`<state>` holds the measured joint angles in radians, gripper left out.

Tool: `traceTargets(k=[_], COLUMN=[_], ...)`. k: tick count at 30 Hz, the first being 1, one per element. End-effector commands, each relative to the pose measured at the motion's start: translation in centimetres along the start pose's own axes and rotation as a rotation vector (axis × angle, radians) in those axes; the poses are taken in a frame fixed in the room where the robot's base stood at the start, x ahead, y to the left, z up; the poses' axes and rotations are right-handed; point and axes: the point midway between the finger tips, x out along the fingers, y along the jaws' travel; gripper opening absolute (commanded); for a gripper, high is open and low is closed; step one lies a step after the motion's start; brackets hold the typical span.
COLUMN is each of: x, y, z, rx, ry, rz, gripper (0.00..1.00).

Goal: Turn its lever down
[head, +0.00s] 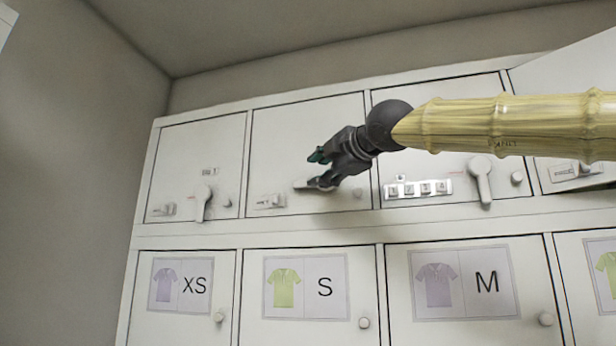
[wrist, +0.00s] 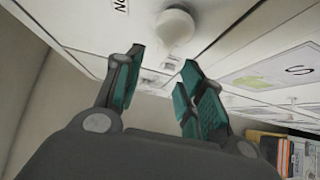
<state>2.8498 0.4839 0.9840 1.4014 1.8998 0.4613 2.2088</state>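My gripper (head: 316,170) is in front of the second upper locker door (head: 270,140). Its two green-padded fingers are apart with a gap between them in the wrist view (wrist: 158,88), and nothing is clearly held. A pale piece (head: 299,185) that looks like part of this door's lever shows by the lower finger; the rest is hidden, so I cannot tell its angle or whether they touch. A white rounded part (wrist: 175,26) stands out from a door beyond the fingers in the wrist view; I cannot tell if it is lever or knob.
The first upper door has a lever (head: 203,202) hanging down. The third has a hanging lever (head: 482,182) and a row of small squares (head: 418,188). An upper door at right (head: 575,85) looks ajar. Lower doors carry XS, S (head: 306,287) and M cards.

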Motion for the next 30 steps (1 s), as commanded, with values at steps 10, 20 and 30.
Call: traceTargets(k=[10, 20, 30], x=[5.3, 7.2, 7.2], y=[0.2, -0.1, -0.1], z=[0.2, 0.3, 0.3], rx=[-0.002, -0.001, -0.001], ry=[-0.004, -0.004, -0.005], rz=[-0.002, -0.002, -0.001], gripper=[0.39, 0.39, 0.19])
